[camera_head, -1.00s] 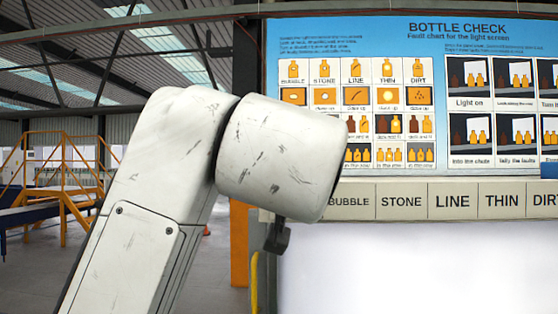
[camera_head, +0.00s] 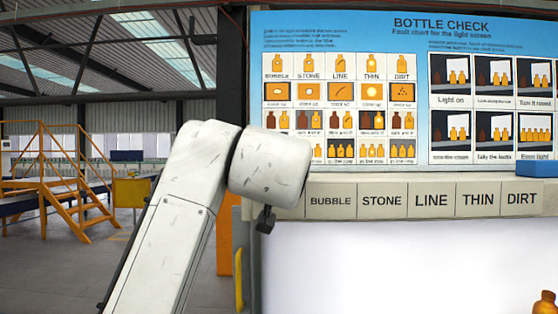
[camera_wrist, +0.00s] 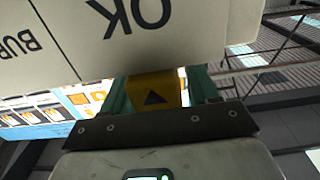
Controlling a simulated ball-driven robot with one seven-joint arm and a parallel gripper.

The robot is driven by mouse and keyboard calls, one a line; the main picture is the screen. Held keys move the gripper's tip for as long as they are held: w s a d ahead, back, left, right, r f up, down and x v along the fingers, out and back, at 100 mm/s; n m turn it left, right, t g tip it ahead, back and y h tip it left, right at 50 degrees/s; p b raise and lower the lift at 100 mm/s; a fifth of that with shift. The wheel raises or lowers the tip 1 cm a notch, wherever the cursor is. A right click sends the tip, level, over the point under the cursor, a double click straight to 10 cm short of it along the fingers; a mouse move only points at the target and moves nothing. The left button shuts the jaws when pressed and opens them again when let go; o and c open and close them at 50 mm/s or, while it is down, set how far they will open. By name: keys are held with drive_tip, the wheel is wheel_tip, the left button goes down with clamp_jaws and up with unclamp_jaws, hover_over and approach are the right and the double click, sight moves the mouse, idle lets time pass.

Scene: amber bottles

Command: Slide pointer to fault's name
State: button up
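The yellow pointer (camera_wrist: 153,92) with a black triangle shows in the wrist view, beside the OK tile of the label strip (camera_wrist: 190,30), which appears upside down there. My gripper (camera_wrist: 158,88) has its two green fingers on either side of the pointer. A thin bright sliver shows by the right finger, so I cannot tell whether both fingers touch it. In the head view the label strip (camera_head: 411,202) reads BUBBLE, STONE, LINE, THIN, DIRT. My arm hides its left end, the gripper and the pointer there.
The Bottle Check chart (camera_head: 411,95) hangs above the strip. A bright white screen (camera_head: 400,265) is below it. Part of an amber bottle (camera_head: 545,304) shows at the bottom right. A blue object (camera_head: 537,169) sits at the right. Yellow stairs (camera_head: 60,180) stand far left.

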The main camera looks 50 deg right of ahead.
clamp_jaws()
idle(0.3)
drive_tip(key=shift+s+d, duration=0.1)
